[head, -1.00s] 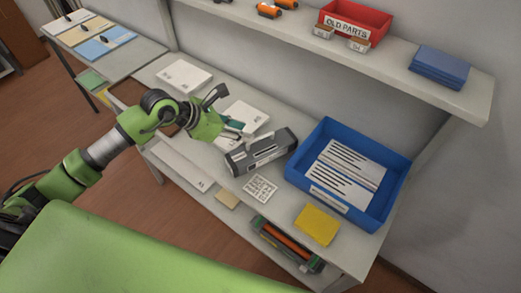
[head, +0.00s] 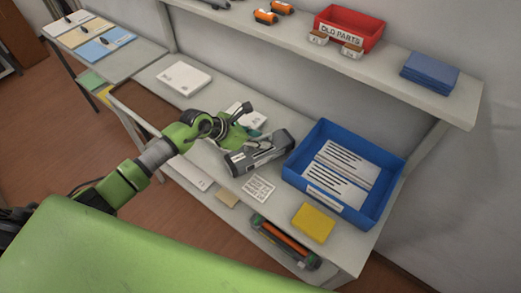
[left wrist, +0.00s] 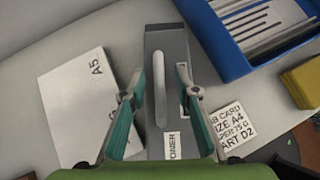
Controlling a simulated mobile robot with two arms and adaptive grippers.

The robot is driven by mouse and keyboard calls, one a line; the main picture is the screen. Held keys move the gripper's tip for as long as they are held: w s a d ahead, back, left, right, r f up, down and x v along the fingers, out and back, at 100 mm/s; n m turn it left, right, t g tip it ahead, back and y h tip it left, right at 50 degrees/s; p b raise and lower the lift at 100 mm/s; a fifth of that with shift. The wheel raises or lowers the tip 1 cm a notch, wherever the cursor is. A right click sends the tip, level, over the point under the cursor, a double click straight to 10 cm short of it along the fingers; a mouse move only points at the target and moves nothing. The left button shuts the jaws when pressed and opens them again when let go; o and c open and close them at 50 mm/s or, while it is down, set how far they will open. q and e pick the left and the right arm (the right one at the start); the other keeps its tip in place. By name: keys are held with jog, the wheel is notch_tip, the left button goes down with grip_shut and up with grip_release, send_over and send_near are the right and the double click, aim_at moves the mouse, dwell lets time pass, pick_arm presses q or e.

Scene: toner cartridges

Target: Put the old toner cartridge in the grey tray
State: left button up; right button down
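A grey and black cartridge (head: 258,153) lies on the table, left of the blue tray. In the left wrist view this cartridge (left wrist: 168,70) has a long pale groove and a white label reading "TONER". My left gripper (head: 245,122) is open at the cartridge's left end. In the wrist view its two teal fingers (left wrist: 160,95) stand on either side of the cartridge; the right finger overlaps its edge, and I cannot tell whether either touches. No grey tray is clearly seen. My right gripper is not in view.
A blue tray (head: 390,184) with printed sheets stands right of the cartridge. A label card (head: 258,188) and yellow block (head: 313,222) lie in front. An orange and dark unit (head: 285,243) is on the lower shelf. A red "OLD PARTS" bin (head: 352,22) stands on the upper shelf.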

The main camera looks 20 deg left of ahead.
pick_arm(q)
grip_shut()
jog(key=shift+w+r, duration=0.1)
jog(key=shift+r, duration=0.15)
